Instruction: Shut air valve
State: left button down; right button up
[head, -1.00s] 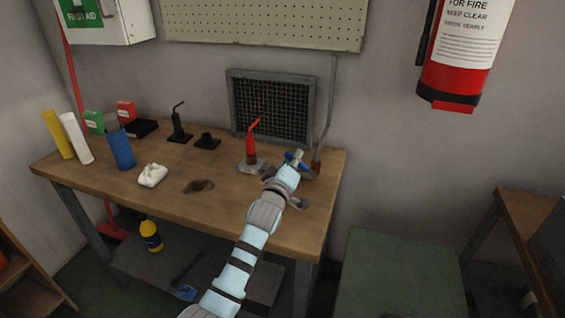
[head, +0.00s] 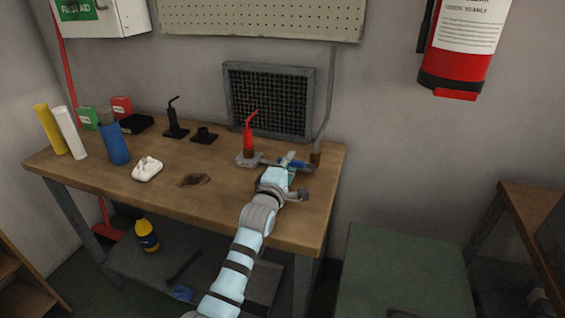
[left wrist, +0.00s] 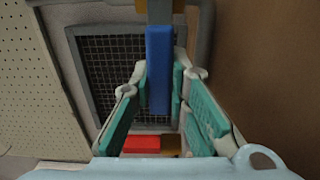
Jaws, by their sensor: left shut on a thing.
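The air valve shows as a blue handle (head: 300,166) near the bench's back right, by a grey pipe (head: 327,110). In the left wrist view the blue handle (left wrist: 158,65) runs between the teal finger pads. My left gripper (head: 288,163) reaches over the bench and is shut on this handle; its fingertips are at the handle in the left wrist view (left wrist: 160,88). The valve body is mostly hidden behind the gripper. My right gripper is not in view.
A red torch-like tool (head: 248,137) stands just left of the gripper, before a dark mesh panel (head: 268,100). A white cloth (head: 147,168), a blue cylinder (head: 114,145) and other items stand on the bench's left (head: 110,178). A fire extinguisher (head: 466,40) hangs at right.

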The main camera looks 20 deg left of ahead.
pick_arm(q)
jog(key=shift+f, duration=0.15)
jog(key=c, duration=1.6)
grip_release()
jog(key=shift+o, duration=0.4)
jog(key=shift+a, duration=0.1)
jog(key=shift+s, duration=0.45)
jog(key=s, duration=0.6)
jog(key=shift+s, duration=0.4)
